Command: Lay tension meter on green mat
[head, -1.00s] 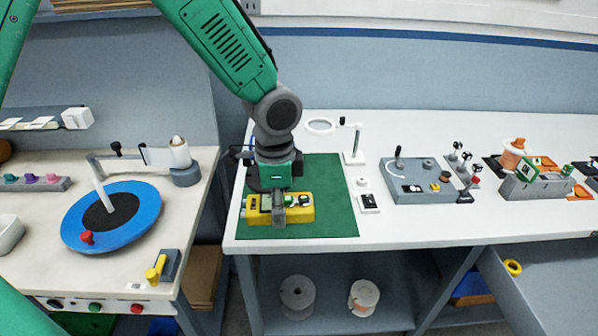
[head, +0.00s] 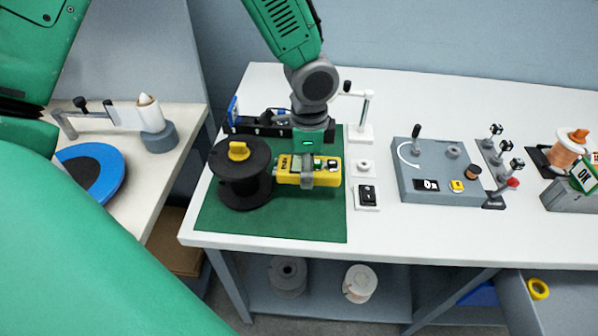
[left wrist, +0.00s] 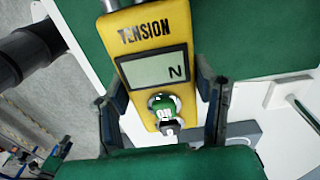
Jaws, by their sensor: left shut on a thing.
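The tension meter (head: 285,171) is a yellow box with a small display. My left gripper (head: 307,178) is shut on it from above, with a finger on each side. In the left wrist view, the meter (left wrist: 150,22) shows the word TENSION and a grey screen between the fingers (left wrist: 165,100). The green mat (head: 290,225) lies on the white bench, and the meter is over its right half, roughly level. I cannot tell whether the meter touches the mat. My right gripper is not in view.
A black spool (head: 245,190) with a yellow knob stands on the mat's left side, close to the meter's left end. A switch block (head: 367,196) and a magnifier stand (head: 361,130) are right of the mat. A grey control box (head: 440,170) is further right. The mat's front strip is clear.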

